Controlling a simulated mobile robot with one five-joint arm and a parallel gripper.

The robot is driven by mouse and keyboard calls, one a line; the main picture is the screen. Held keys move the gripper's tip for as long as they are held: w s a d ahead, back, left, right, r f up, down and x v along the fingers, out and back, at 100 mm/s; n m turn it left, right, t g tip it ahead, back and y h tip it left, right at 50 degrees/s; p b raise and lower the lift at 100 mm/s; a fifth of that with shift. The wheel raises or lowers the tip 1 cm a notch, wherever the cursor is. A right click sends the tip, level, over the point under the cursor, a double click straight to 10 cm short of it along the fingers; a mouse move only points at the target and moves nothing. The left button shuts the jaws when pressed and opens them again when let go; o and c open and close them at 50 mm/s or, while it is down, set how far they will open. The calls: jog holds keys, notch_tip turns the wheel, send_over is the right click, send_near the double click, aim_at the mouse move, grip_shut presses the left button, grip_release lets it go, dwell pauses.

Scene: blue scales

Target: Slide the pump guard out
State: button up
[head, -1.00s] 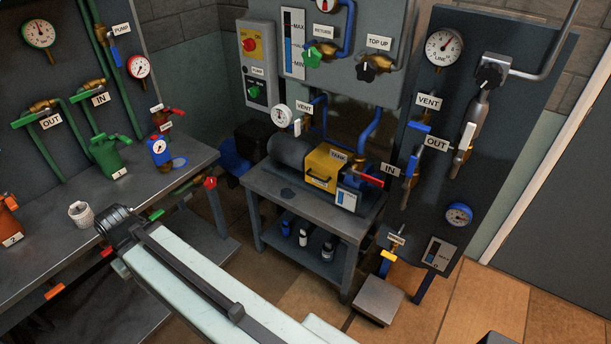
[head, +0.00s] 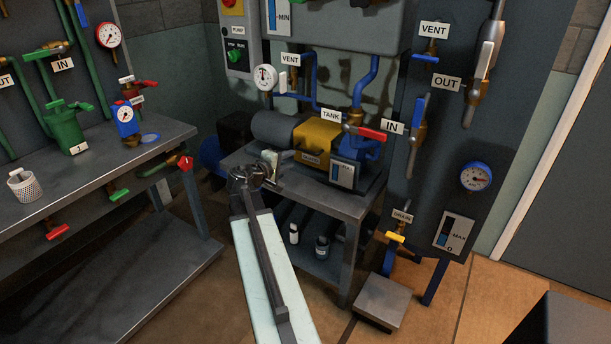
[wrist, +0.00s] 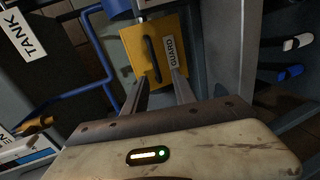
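The yellow pump guard (head: 316,135) sits over the pump on the small grey bench, with a dark motor cylinder on its left. In the wrist view the guard (wrist: 172,44) shows a black bar handle (wrist: 152,60) and a GUARD label. My gripper (wrist: 160,82) is open, its two fingers apart and pointing at the guard's handle side. No part of the handle is clearly gripped; whether the fingertips touch the guard I cannot tell.
A red-handled valve (head: 362,132) and blue pipes stand close right of the guard. The small bench (head: 345,200) has bottles on its lower shelf. The left workbench (head: 165,135) holds a green filter (head: 66,130). A grey block (head: 382,300) stands on the floor.

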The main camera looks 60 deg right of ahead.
aim_at(318, 145)
jog(key=b+x, duration=0.1)
jog(key=x, duration=0.8)
jog(key=shift+s+d+r, duration=0.2)
jog(key=shift+s+r, duration=0.2)
jog(key=shift+s, duration=0.05)
grip_shut()
jog(key=shift+a, duration=0.1)
dwell(0.8)
